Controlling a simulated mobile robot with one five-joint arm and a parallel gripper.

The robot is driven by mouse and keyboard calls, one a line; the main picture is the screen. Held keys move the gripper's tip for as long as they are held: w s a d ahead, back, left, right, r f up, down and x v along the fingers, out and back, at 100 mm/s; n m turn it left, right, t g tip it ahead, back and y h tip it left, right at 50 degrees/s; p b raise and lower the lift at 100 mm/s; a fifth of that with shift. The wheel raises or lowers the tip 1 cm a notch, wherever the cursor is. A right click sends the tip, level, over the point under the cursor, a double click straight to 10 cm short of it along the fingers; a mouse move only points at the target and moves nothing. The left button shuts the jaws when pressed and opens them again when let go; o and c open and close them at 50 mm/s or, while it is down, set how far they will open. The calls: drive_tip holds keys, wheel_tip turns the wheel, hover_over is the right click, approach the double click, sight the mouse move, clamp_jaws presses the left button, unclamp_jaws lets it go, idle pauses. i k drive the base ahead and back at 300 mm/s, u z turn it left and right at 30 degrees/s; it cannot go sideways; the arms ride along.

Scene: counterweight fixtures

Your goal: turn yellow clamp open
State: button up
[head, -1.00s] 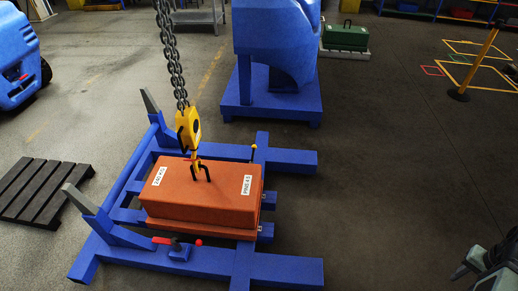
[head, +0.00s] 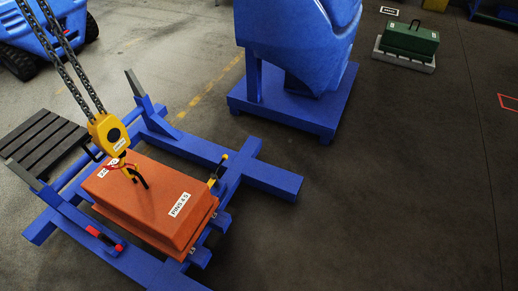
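The yellow clamp (head: 218,168) is a small lever with a yellow grip and dark parts. It stands on the blue frame (head: 270,180), at the right rear side of the orange counterweight block (head: 150,195). Its lever looks tilted up, with the tip towards the upper right. It is too small to tell whether it is open or closed. My gripper is not in view. A yellow hook block (head: 108,134) hangs on chains over the orange block, and its hook is at the block's dark lifting loop.
A red-handled clamp (head: 104,238) sits on the frame's front left beam. A blue machine (head: 300,45) on a blue base stands behind. A dark pallet (head: 45,140) lies at left. A green case (head: 410,40) is at the back right. The floor at right is clear.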

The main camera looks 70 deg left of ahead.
sight(213, 180)
drive_tip(key=i, duration=1.35)
drive_tip(key=u, duration=3.2)
drive_tip(key=i, duration=1.7)
drive_tip(key=u, duration=0.8)
